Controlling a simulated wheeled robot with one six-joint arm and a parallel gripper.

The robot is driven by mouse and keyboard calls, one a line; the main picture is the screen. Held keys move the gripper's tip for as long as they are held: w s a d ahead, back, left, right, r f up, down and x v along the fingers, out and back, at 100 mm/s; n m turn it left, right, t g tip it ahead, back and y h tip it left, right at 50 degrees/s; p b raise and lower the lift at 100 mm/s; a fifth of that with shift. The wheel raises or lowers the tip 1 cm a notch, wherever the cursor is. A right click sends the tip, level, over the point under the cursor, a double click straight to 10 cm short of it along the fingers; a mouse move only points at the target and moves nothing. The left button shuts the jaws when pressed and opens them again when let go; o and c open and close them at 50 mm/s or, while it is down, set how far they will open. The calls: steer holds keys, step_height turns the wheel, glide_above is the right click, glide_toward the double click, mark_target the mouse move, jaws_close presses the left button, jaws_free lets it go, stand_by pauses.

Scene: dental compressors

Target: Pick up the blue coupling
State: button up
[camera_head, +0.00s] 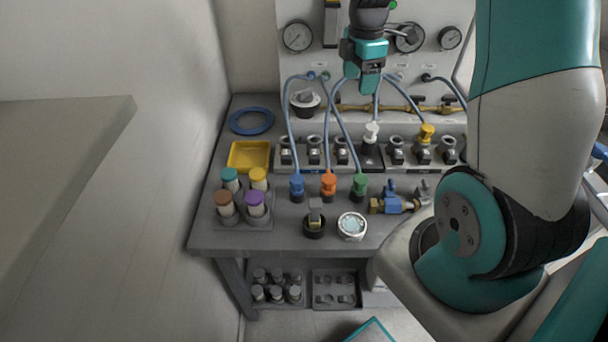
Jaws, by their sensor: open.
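The blue coupling (297,184) stands upright on the grey bench, with a grey-blue hose running up from it to the panel. An orange coupling (328,184) and a green coupling (360,184) stand to its right, also on hoses. My gripper (363,88) is at the upper middle, in front of the wall panel. It is above and to the right of the blue coupling and well apart from it. Its jaws are open, and I see nothing between them.
A row of black and metal fittings (313,148) stands behind the couplings. A yellow tray (250,156), a blue ring (251,121) and a rack of colour-capped bottles (242,222) are on the left. A blue and brass valve (393,204) lies right. Hoses cross the space between panel and bench.

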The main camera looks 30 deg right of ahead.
steer(key=a+f+m+b, duration=0.2)
steer(key=a+f+b, duration=0.15)
steer(key=a, duration=0.75)
steer(key=m+b, duration=0.2)
steer(key=b, duration=0.1)
glide_above(297, 178)
step_height(297, 178, down, 10)
steer(key=shift+s+d+f, duration=0.15)
steer(key=shift+f, duration=0.1)
steer(key=shift+a+f, duration=0.2)
steer(key=shift+f, duration=2.9)
steer(key=shift+c, duration=0.4)
steer(key=c, duration=1)
